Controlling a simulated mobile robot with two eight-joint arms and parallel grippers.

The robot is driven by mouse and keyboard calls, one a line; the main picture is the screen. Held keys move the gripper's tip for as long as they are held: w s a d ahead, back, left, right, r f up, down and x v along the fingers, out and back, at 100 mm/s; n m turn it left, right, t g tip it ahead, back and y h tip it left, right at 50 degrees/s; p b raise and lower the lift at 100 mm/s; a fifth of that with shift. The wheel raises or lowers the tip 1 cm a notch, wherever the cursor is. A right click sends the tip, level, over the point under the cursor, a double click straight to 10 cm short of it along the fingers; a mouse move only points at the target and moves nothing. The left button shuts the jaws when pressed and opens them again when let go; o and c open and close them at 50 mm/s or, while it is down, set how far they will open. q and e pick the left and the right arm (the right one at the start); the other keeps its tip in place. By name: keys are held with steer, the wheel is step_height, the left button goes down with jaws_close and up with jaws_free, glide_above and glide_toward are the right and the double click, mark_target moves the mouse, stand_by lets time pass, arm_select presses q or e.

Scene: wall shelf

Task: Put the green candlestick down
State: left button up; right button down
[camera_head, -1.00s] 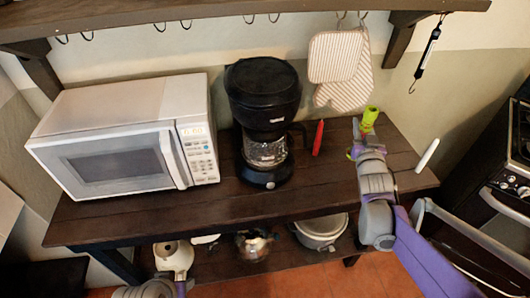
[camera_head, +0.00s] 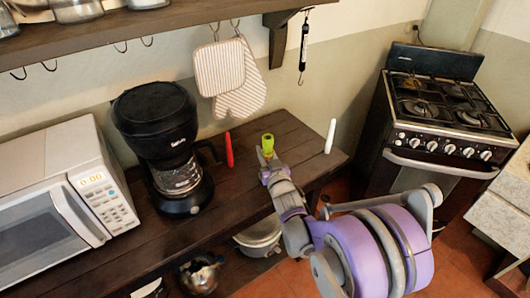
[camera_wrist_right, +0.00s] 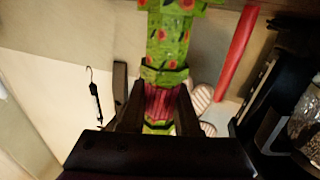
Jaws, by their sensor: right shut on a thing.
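The green candlestick (camera_head: 267,142) is above or on the right part of the dark wooden table (camera_head: 290,128), between a red candle and a white candle. In the right wrist view the candlestick (camera_wrist_right: 165,45) shows green with red flower marks and a pinkish ribbed section. My right gripper (camera_head: 265,160) is shut on it; in the wrist view the fingers (camera_wrist_right: 157,105) flank the ribbed section. One end of the candlestick is cut off by the wrist frame edge, so I cannot tell whether it touches the table. My left gripper is not in view.
The red candle (camera_head: 229,149) stands left of the candlestick, the white candle (camera_head: 330,136) right. A black coffee maker (camera_head: 160,140) and white microwave (camera_head: 65,200) stand further left. Striped mitts (camera_head: 220,68) hang behind. A stove (camera_head: 440,110) is at the right.

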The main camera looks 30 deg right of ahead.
steer(key=shift+f, duration=0.1)
steer(key=c, duration=0.6)
jaws_free()
steer(key=shift+c, duration=0.2)
steer(key=shift+r, duration=0.2)
steer(key=v, duration=1.2)
steer(key=s+a+f+n+g+y, duration=0.1)
steer(key=s+a+f+g, duration=0.2)
steer(key=s, duration=0.4)
steer(key=s+a+f+g+y, duration=0.1)
steer(key=s+a+f+g, duration=0.2)
steer(key=s+a+g, duration=0.2)
steer(key=s+a+f+n+g+y, duration=0.1)
steer(key=s+a+f+g+y, duration=0.1)
steer(key=s, duration=0.6)
steer(key=a+f+g, duration=0.1)
steer(key=a+g, duration=0.1)
steer(key=a, duration=0.1)
steer(key=shift+s+a+f+n+g, duration=0.15)
steer(key=shift+s+a+n+g, duration=0.15)
